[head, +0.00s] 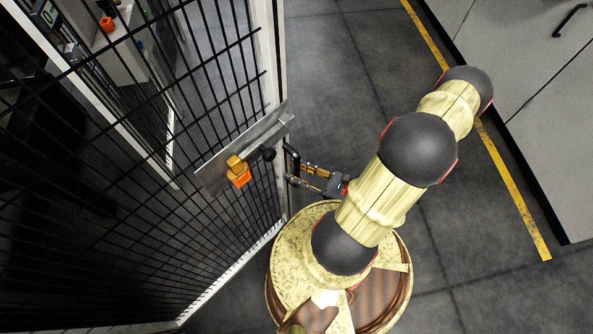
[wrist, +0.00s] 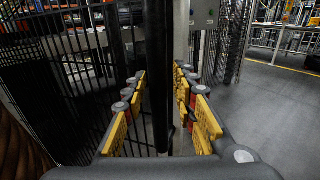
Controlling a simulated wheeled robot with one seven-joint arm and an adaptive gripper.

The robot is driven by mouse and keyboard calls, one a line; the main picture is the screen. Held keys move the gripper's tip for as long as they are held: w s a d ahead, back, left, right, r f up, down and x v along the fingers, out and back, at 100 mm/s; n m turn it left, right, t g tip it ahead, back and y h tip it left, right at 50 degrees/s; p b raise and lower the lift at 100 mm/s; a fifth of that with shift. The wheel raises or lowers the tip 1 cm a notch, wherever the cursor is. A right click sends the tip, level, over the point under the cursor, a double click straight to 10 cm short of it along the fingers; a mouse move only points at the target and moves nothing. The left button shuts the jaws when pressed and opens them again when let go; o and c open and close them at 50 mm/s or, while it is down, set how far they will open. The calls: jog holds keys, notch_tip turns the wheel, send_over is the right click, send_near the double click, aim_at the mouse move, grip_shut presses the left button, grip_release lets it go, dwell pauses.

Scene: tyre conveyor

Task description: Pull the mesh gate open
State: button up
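The mesh gate (head: 225,90) is a black wire grid with a white edge post, on the left of the head view. A grey plate (head: 215,170) with an orange and yellow block (head: 238,172) is on it near that edge. A black upright bar handle (head: 291,160) stands out beside the post. My gripper (head: 298,174) is at this handle. In the wrist view, the yellow-padded fingers (wrist: 160,72) are spread on either side of a black upright bar (wrist: 158,60). The fingers look open, with slim gaps beside the bar; contact is unclear.
Dark floor (head: 500,270) lies clear to the right of the gate. A yellow floor line (head: 510,190) runs along a large grey panelled unit (head: 545,110) at right. Behind the mesh is a counter with an orange item (head: 107,24).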

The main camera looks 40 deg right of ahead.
jog(key=shift+o, duration=0.3)
jog(key=shift+s, duration=0.1)
jog(key=v, duration=1.2)
